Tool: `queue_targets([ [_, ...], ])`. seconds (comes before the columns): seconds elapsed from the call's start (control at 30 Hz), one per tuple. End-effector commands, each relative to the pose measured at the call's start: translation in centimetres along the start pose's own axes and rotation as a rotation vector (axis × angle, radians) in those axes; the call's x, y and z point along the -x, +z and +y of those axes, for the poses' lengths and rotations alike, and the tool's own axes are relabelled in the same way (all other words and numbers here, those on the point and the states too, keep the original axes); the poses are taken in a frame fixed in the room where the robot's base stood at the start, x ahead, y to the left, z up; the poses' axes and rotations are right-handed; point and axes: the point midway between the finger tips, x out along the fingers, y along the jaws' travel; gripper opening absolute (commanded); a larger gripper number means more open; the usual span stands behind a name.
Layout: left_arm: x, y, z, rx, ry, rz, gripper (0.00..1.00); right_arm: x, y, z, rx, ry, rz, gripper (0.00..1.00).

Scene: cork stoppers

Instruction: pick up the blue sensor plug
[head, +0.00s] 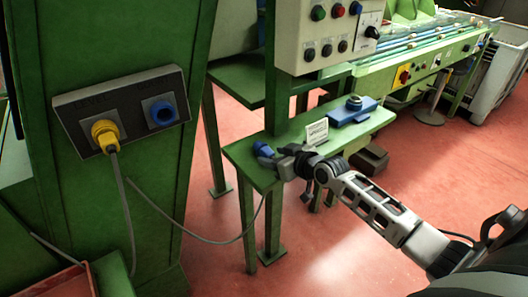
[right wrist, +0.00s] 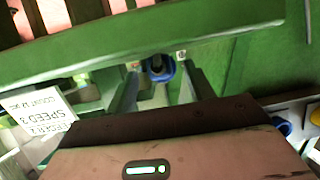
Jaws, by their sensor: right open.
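The blue sensor plug (head: 263,149) lies near the left end of a green bench (head: 241,155). My right gripper (head: 279,162) is just to the right of it, low over the bench. In the right wrist view the blue plug (right wrist: 168,70) shows between the two open fingers of the right gripper (right wrist: 160,84), near their tips, with a dark round middle. I cannot tell whether a finger touches it. The gripper hides part of the bench around the plug. My left gripper is not in view.
A grey panel (head: 80,101) on the green post holds a yellow plug (head: 105,134) and a blue socket (head: 162,112). A grey cable (head: 205,241) hangs between post and bench. A white card (head: 316,132) and a blue box (head: 351,114) stand farther right on the bench.

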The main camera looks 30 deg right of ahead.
Motion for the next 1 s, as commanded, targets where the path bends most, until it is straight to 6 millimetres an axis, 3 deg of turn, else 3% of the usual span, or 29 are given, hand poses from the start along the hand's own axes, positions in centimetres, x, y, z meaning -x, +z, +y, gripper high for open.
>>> queue_targets([
  [0.1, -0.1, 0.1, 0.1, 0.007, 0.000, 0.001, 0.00, -1.0, -0.1, 0.0, 0.000, 0.000, 0.002, 0.53],
  [0.33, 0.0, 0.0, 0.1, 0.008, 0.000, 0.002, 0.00, -1.1, 0.0, 0.0, 0.001, 0.000, 0.000, 0.53],
  [0.37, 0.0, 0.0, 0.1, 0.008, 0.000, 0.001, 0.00, -1.1, 0.0, 0.0, 0.001, 0.000, 0.000, 0.47],
  [0.5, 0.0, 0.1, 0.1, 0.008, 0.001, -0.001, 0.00, -1.1, 0.0, 0.0, 0.001, 0.000, 0.000, 0.08],
  [0.53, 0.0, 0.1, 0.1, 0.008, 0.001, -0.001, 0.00, -1.1, 0.0, 0.0, 0.001, 0.000, 0.000, 0.03],
  [0.83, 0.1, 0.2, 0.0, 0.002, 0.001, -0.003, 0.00, -1.0, -0.2, 0.0, 0.001, 0.000, 0.002, 0.03],
  [1.0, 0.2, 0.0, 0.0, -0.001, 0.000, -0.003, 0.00, -0.6, -1.2, 0.0, 0.002, 0.000, 0.004, 0.03],
])
